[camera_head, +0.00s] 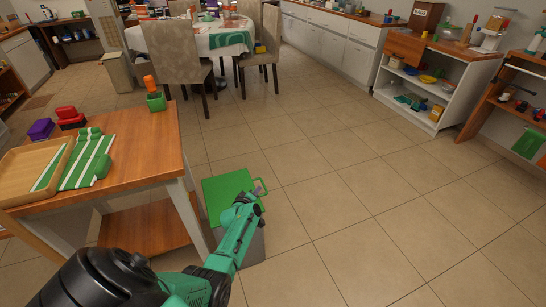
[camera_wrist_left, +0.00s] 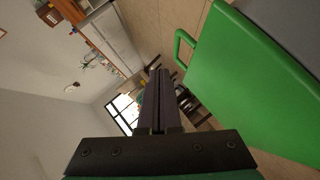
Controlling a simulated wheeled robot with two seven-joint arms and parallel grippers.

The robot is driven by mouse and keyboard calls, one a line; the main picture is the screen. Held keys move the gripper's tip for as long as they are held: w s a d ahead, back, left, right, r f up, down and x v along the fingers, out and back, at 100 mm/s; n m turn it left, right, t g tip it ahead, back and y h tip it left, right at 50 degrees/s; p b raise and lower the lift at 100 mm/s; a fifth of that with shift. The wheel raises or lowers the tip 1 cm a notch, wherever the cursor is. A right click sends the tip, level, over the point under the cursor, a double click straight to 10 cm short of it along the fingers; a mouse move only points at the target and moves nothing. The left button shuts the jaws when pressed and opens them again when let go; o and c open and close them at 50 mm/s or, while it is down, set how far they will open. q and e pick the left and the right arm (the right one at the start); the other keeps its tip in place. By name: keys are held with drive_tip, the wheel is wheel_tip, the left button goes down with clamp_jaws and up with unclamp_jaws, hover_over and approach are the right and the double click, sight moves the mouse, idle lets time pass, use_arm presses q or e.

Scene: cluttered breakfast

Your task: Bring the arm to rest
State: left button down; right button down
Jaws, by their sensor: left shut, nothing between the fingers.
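My left arm reaches out from the bottom of the head view, over the floor to the right of the wooden table. My left gripper (camera_head: 257,188) is at its far end, close to the green lid of a grey bin; I cannot tell whether it touches the lid. In the left wrist view the two dark fingers of my left gripper (camera_wrist_left: 158,75) are together with nothing between them. The green lid (camera_head: 224,190) also fills the right side of the wrist view (camera_wrist_left: 245,85), with a green handle (camera_wrist_left: 182,48). My right gripper is not in view.
The wooden table (camera_head: 150,140) at left holds a wooden tray (camera_head: 28,172), a green striped cloth (camera_head: 80,165), a red item (camera_head: 70,117), a purple box (camera_head: 41,129) and a green holder (camera_head: 156,101). Chairs (camera_head: 180,50) stand behind. Open floor (camera_head: 370,190) lies to the right.

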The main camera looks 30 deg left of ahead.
use_arm(q)
drive_tip(key=shift+r, duration=0.15)
drive_tip(key=s+d+r+m+g+h, duration=0.2)
drive_tip(key=s+d+r+m+g, duration=0.25)
drive_tip(key=s+d+m, duration=0.65)
drive_tip(key=s+d+r+m+g+h, duration=0.2)
drive_tip(key=s+d+r+m+g, duration=0.35)
drive_tip(key=s, duration=0.85)
drive_tip(key=s+d+f+m+p, duration=0.1)
drive_tip(key=s+f+p, duration=0.15)
drive_tip(key=f, duration=0.65)
drive_tip(key=s+d+f+p, duration=0.15)
drive_tip(key=f+p, duration=0.25)
drive_tip(key=f, duration=0.5)
drive_tip(key=s+a+f+p, duration=0.1)
drive_tip(key=s+f+p, duration=0.1)
drive_tip(key=s+f, duration=0.2)
drive_tip(key=s+a+f+g+p, duration=0.1)
drive_tip(key=s+f, duration=0.3)
drive_tip(key=s, duration=0.7)
drive_tip(key=shift+s+a+p, duration=0.3)
drive_tip(key=shift+a+p, duration=0.45)
drive_tip(key=shift+m, duration=0.25)
